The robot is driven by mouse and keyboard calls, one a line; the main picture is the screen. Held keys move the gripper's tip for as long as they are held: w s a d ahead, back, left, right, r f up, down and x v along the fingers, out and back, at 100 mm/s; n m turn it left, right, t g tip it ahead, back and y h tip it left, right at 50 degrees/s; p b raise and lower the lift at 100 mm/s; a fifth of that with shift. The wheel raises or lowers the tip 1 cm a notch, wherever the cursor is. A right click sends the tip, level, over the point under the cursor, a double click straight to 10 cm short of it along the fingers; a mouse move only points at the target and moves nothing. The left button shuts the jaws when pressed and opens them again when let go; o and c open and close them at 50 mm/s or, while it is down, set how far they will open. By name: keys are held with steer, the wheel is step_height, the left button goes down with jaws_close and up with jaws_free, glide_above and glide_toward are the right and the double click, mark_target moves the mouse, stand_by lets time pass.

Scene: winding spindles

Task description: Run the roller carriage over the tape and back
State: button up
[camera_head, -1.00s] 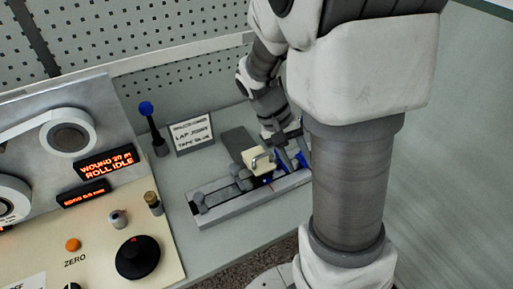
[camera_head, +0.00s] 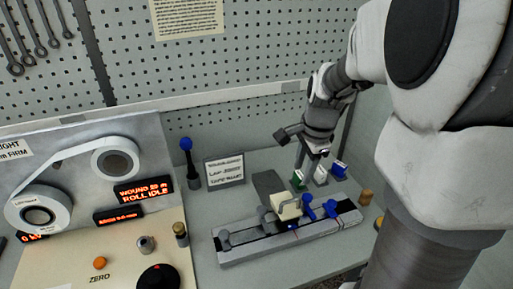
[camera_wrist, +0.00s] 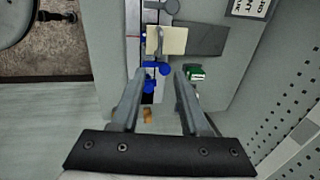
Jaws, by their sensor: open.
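The roller carriage, a cream block (camera_head: 289,207) with a grey handle (camera_head: 265,216), sits on the grey splicing track (camera_head: 240,255). It also shows in the wrist view, block (camera_wrist: 174,41) and handle (camera_wrist: 158,40). Two blue knobbed clamps (camera_head: 308,207) (camera_head: 331,208) stand just right of the block; they also show in the wrist view (camera_wrist: 163,68) (camera_wrist: 150,86). My gripper (camera_head: 309,158) is open and empty, above and behind the track's right part. In the wrist view its spread fingers (camera_wrist: 162,75) lie short of the block. Tape under the carriage cannot be made out.
Green (camera_head: 298,181), white (camera_head: 320,174) and blue (camera_head: 339,169) holders stand behind the track. A lap-joint sign (camera_head: 225,171) and a blue-topped lever (camera_head: 187,150) are further left. The winding console (camera_head: 120,235) fills the left. A pegboard wall (camera_head: 240,60) closes the back.

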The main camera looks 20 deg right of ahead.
mark_target(294, 201)
steer(key=f, duration=0.4)
steer(key=w+f, duration=0.1)
steer(key=f, duration=0.3)
steer(key=w+f, duration=0.1)
steer(key=f, duration=0.3)
steer(key=shift+w+f+b, duration=0.2)
steer(key=shift+b, duration=0.15)
jaws_close()
stand_by(0.7)
